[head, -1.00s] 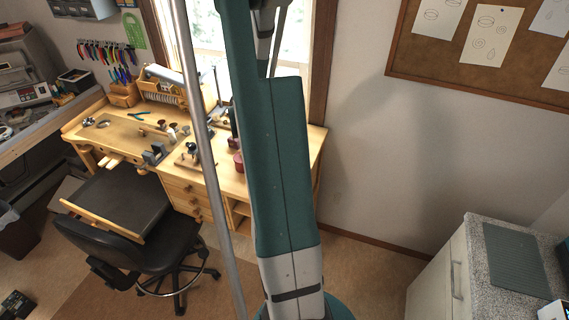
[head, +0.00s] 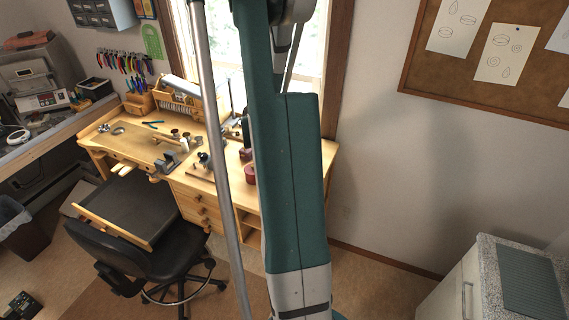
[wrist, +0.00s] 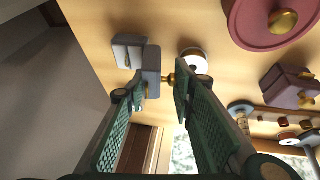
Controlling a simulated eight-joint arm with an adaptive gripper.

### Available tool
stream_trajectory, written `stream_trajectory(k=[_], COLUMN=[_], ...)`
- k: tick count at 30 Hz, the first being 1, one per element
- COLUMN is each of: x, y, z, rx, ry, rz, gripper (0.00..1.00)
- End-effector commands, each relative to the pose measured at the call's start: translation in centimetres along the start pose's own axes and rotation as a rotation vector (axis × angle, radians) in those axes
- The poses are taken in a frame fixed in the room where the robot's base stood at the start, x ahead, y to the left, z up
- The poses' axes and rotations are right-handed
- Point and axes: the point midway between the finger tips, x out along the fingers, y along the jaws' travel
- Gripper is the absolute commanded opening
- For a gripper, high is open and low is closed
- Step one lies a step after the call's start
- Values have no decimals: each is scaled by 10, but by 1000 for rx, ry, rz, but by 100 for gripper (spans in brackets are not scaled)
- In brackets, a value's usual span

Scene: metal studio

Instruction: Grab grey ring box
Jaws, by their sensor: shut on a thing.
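In the wrist view, a grey box (wrist: 151,66), which looks like the ring box, sits between my gripper's fingertips (wrist: 159,90). My gripper is shut on it, with the two green-padded fingers on either side. A paler grey, box-like part (wrist: 128,50) adjoins it on the left; I cannot tell whether it belongs to the same box. A small brass piece shows just beside the right fingertip. In the head view my arm hides the gripper and the box.
A round dark-red lidded container (wrist: 262,40) with a brass knob stands close by on the wooden bench (head: 139,143). A white ring-shaped item (wrist: 194,60) lies just beyond the right finger. A purple-grey block (wrist: 288,85) is further right. A black chair (head: 150,250) stands before the bench.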

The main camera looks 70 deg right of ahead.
Motion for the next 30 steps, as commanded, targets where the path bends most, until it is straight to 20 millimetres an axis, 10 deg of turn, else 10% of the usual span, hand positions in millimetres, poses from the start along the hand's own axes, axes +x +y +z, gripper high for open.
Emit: stream_trajectory(k=[30], x=[-84], y=[16], z=[-35], rx=[0], ry=[0], rz=[0], gripper=[6])
